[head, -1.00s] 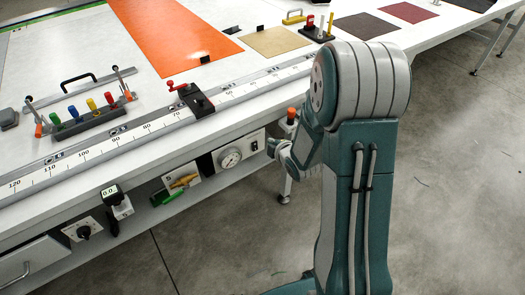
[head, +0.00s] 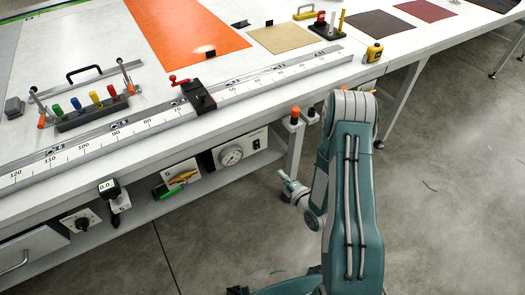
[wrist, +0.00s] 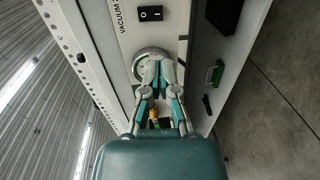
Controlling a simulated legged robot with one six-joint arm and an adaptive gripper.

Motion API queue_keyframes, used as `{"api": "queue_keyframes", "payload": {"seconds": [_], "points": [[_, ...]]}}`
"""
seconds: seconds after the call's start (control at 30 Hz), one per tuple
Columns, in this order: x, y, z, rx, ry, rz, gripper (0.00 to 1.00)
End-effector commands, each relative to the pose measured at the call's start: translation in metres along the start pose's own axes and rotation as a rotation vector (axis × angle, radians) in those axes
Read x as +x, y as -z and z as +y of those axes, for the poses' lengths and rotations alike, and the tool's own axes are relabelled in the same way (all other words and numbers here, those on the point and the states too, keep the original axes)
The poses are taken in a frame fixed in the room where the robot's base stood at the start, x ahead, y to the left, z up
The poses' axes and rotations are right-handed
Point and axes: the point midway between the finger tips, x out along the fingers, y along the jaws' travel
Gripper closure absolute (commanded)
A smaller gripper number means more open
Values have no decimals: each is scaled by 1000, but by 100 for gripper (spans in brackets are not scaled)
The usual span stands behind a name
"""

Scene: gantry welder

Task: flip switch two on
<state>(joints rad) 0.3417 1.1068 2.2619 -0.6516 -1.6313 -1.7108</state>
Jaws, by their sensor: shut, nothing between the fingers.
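A white panel labelled "VACUUM 2" (wrist: 123,22) holds a small black rocker switch (wrist: 150,13) and a round dial gauge (wrist: 140,66). In the head view the switch (head: 257,144) sits right of the gauge (head: 231,155) on the table's front. Which way the rocker is pressed is too small to tell. My gripper (wrist: 158,66) is shut and empty. In the wrist view its fingertips overlap the gauge and lie below the switch, apart from it. In the head view my gripper (head: 282,177) is low and right of the panel, in front of the table leg.
A yellow tape measure (head: 374,53) lies on the tabletop. Open floor is on the right.

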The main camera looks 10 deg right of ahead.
Motion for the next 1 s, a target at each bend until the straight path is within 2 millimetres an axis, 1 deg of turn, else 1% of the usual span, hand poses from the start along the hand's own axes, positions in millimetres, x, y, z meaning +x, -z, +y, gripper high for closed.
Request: {"api": "queue_keyframes", "payload": {"seconds": [0.23, 0.37, 0.47, 0.9, 1.0], "points": [[1, 0, 0, 1, 1, 1, 100], [11, 0, 0, 0, 0, 3, 100], [27, 1, 1, -1, -1, 4, 100], [108, 1, 0, 1, -1, 2, 100], [124, 0, 1, 0, -1, 2, 100]]}}
